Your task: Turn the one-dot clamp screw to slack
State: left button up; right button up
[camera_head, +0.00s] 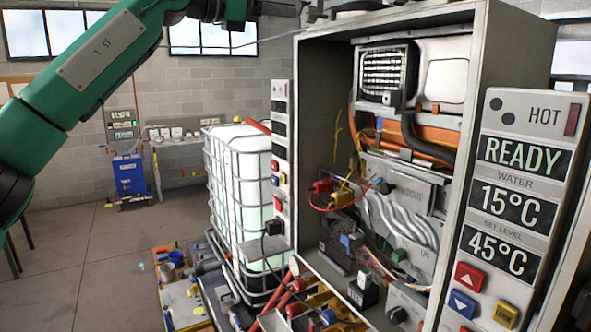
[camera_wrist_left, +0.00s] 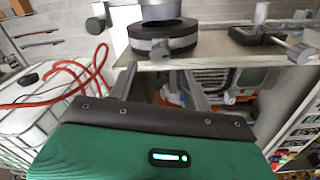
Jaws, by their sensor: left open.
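My left gripper (camera_wrist_left: 160,84) is open and empty in the wrist view, its two fingers apart below a dark round collar (camera_wrist_left: 163,38) on top of the cabinet. A small grey screw-like piece (camera_wrist_left: 160,49) sticks out at the collar's front, beyond the fingertips and apart from them. A grey pipe stands in the collar. Another grey fitting with a rod (camera_wrist_left: 296,47) lies to the right on the same top. I cannot make out a single dot on any screw. In the head view my left arm reaches to the top edge, where the fingers are hard to see. My right gripper is out of view.
The open heater cabinet (camera_head: 321,115) has pipes and wires inside. Its display panel (camera_head: 512,205) reads READY, 15°C and 45°C and carries two dark dots. A caged white tank (camera_head: 236,185) stands left of the cabinet. A red hose (camera_wrist_left: 75,78) lies left of my fingers.

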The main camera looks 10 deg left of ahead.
pick_arm(q)
jog(key=b+v, duration=0.3)
jog(key=v, duration=0.2)
jog(key=w+d+f+n+h, duration=0.2)
jog(key=d+f, duration=0.2)
jog(key=f, duration=0.4)
jog(key=w+d+f+n+h, duration=0.3)
jog(key=d+f, duration=0.2)
jog(key=f, duration=0.4)
jog(key=w+f+n+t, duration=0.1)
jog(key=f+n, duration=0.3)
jog(key=f, duration=0.1)
jog(key=w+a+f+n+t+y, duration=0.1)
jog(key=w+f+n+t, duration=0.1)
jog(key=f, duration=0.4)
jog(key=w+f+n+t+y, duration=0.1)
jog(key=f+n+t, duration=0.1)
jog(key=f+n, duration=0.3)
jog(key=shift+w+a+f+n, duration=0.2)
jog(key=shift+w+f+n, duration=0.1)
jog(key=shift+f, duration=0.25)
